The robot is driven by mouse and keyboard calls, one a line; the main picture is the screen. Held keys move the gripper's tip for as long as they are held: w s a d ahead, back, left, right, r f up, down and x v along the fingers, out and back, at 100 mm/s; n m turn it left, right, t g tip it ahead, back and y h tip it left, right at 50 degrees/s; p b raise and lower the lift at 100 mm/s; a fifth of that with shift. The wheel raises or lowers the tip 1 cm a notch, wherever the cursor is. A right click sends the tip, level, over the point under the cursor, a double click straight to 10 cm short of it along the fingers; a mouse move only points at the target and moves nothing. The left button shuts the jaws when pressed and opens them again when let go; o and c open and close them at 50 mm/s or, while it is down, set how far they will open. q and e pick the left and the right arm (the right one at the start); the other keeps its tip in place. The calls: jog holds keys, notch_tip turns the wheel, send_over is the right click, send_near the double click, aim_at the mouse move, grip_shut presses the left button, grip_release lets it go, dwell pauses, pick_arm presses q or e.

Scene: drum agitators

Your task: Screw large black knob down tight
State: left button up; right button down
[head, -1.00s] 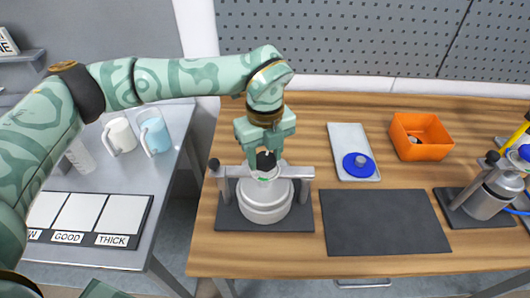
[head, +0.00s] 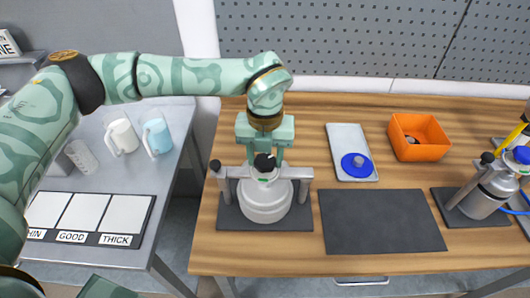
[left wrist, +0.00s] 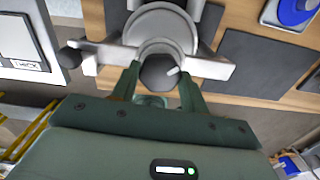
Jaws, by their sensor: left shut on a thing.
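The large black knob (head: 264,162) sits at the middle of the clamp bar (head: 232,172), on top of the grey drum (head: 264,202). My left gripper (head: 266,158) comes down from above onto the knob. Whether the knob is fully seated is hidden. A smaller black knob (head: 215,164) tops the post at the bar's left end. My right gripper is out of view.
The drum stands on a dark mat; an empty dark mat (head: 382,222) lies to its right. Behind are a grey tray (head: 346,138) with a blue lid (head: 357,166) and an orange bin (head: 420,150). Another agitator (head: 484,195) stands at the far right.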

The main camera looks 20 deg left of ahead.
aim_at(265, 160)
pick_arm(q)
jog(key=m, duration=0.3)
jog(key=m+p, duration=0.1)
jog(key=m, duration=0.2)
jog(key=shift+w+r+m, duration=0.1)
jog(key=shift+r+m, duration=0.1)
jog(key=shift+m, duration=0.1)
jog(key=m+p, duration=0.1)
jog(key=m, duration=0.4)
jog(key=shift+w+m, duration=0.1)
jog(key=shift+m, duration=0.2)
jog(key=o, duration=1)
notch_tip(265, 160, up, 16)
jog(key=shift+s, duration=0.2)
jog(key=shift+r, duration=0.1)
